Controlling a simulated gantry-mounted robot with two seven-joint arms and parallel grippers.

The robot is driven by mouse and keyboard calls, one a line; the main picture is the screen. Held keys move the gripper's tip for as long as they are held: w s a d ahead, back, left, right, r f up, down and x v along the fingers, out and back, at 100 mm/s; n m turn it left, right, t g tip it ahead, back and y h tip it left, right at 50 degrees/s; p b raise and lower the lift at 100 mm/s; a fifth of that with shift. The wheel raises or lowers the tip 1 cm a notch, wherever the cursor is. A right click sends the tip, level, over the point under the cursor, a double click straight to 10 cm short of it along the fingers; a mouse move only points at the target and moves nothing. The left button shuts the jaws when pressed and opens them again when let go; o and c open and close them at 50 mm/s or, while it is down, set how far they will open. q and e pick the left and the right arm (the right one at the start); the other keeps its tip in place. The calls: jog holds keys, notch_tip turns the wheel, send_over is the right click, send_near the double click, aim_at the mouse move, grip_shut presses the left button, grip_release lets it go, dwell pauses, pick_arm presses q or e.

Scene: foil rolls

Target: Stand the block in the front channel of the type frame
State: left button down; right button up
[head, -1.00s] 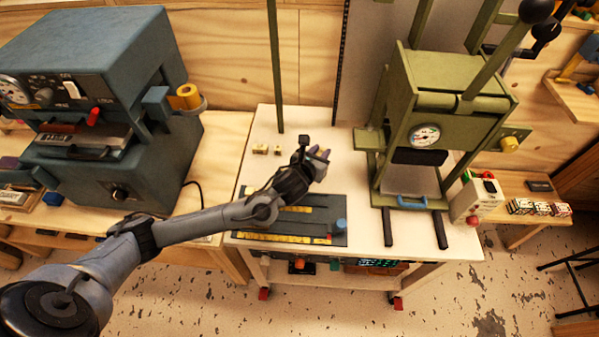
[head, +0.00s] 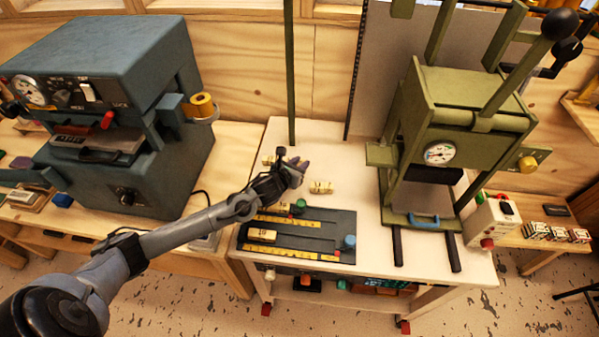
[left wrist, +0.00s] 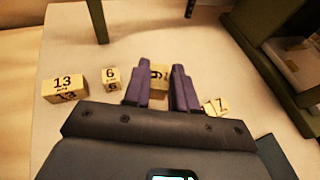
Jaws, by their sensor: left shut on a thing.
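The type frame (head: 318,228), a dark flat plate with yellow ruled strips, lies on the white table. A pale block (head: 262,235) sits at its left, between the two strips. My left gripper (head: 300,166) is over the table just behind the frame. In the left wrist view its purple fingers (left wrist: 160,86) are shut on a cream block (left wrist: 158,75) with a dark numeral, 6 or 9. The block's lower part is hidden behind the hand. The frame's channel is partly hidden by my left arm. My right gripper is not in view.
Loose blocks lie behind the frame: 13 (left wrist: 65,89), 6 (left wrist: 111,79) and 7 (left wrist: 216,106); one shows right of the gripper in the head view (head: 320,187). A green post (head: 289,80) stands behind. A green press (head: 440,150) stands right, a blue-grey machine (head: 110,110) left.

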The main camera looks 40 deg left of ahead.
pick_arm(q)
notch_tip(320, 180, down, 4)
jog(key=shift+f+b, duration=0.1)
jog(key=shift+b, duration=0.3)
jog(key=c, duration=0.9)
grip_release()
jog(key=shift+f, duration=0.1)
jog(key=shift+s+r, duration=0.15)
jog(key=shift+r, duration=0.1)
jog(key=p+v, duration=0.2)
jog(key=v, duration=0.9)
jog(key=shift+s+d+r, duration=0.1)
jog(key=shift+s+r, duration=0.05)
jog(key=shift+s, duration=0.15)
